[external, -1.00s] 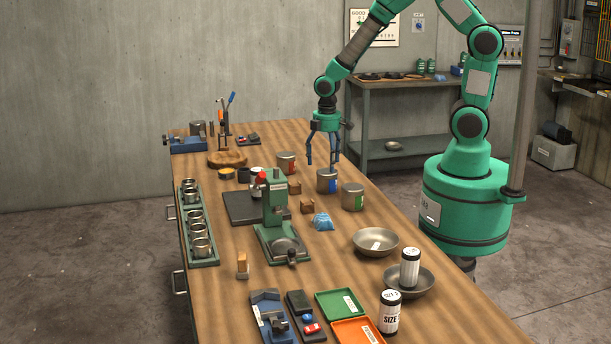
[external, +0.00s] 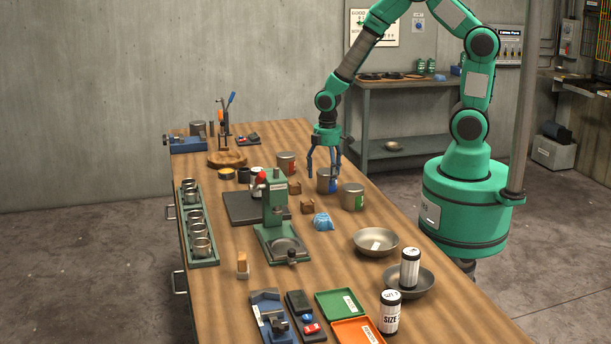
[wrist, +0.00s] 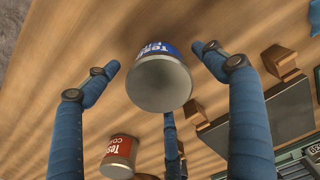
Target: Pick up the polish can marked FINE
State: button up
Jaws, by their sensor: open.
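A grey metal can with a blue label (external: 322,186) stands on the wooden bench, and it shows large in the wrist view (wrist: 160,82). Its label is only partly readable, so I cannot confirm the word FINE. My gripper (external: 323,168) is above and around this can, with its blue fingers spread. In the wrist view the fingers (wrist: 155,60) are on either side of the can, apart from it and empty. A can with a red label (external: 286,163) stands behind it; its label starts with "CO" in the wrist view (wrist: 119,150). A can with a green label (external: 352,197) stands in front.
Small wooden blocks (external: 307,207) and a blue cloth-like lump (external: 322,222) lie close by. A green press (external: 275,215) stands to the left. Metal bowls (external: 375,242) and black-and-white cylinders (external: 390,313) are toward the front right.

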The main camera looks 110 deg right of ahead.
jog(key=c, duration=1.5)
jog(key=shift+c, duration=0.2)
jog(key=shift+r, duration=0.15)
jog(key=shift+r, duration=0.5)
jog(key=shift+s+a+r+p, duration=0.1)
jog(key=shift+s+r+p, duration=0.1)
jog(key=shift+r, duration=0.45)
jog(key=shift+s+a+r+p, duration=0.1)
jog(key=shift+r+p, duration=0.05)
jog(key=shift+r, duration=0.45)
jog(key=s+a+r+p, duration=0.1)
jog(key=s+a, duration=0.7)
jog(key=s, duration=0.5)
jog(key=shift+r, duration=0.15)
